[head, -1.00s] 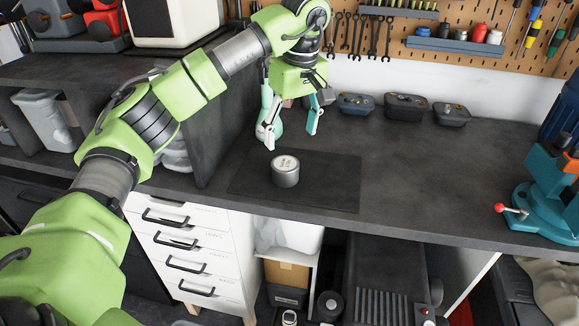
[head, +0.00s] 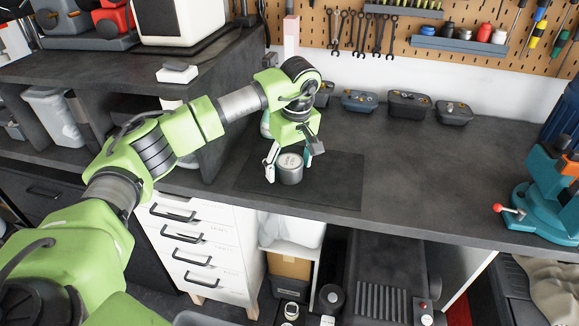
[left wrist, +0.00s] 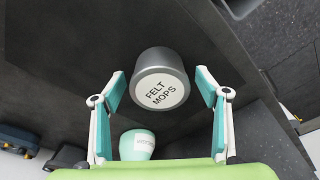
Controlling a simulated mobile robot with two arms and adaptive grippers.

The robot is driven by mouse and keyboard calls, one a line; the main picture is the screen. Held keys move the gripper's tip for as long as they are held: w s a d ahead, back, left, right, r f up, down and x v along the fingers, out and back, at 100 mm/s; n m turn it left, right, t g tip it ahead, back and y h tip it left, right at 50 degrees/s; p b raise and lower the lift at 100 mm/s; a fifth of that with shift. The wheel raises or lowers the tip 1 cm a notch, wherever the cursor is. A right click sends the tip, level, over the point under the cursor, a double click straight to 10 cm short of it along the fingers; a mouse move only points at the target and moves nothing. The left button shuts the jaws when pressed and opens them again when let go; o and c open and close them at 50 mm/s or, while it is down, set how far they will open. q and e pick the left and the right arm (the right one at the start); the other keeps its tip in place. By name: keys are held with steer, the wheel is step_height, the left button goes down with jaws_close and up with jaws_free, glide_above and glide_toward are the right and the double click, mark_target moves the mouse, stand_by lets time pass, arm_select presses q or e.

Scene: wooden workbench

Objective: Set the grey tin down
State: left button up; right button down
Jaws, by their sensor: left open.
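The grey tin (head: 290,174) stands upright on the dark mat (head: 339,184) near the bench's front edge. In the left wrist view the tin (left wrist: 161,75) shows a white round lid lettered "FELT MOPS". My left gripper (head: 289,177) is open, with one finger on each side of the tin. In the left wrist view gaps show between the tin and the fingers of the left gripper (left wrist: 160,82). My right gripper is in neither view.
A pale green bottle (left wrist: 137,146) stands close behind the gripper. Several small dark bins (head: 408,105) line the wall. A teal vise (head: 545,190) stands at the right. The bench (head: 430,170) right of the mat is clear.

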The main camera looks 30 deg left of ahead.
arm_select(q)
steer(key=c, duration=1.4)
steer(key=shift+o, duration=0.2)
steer(key=shift+r, duration=0.15)
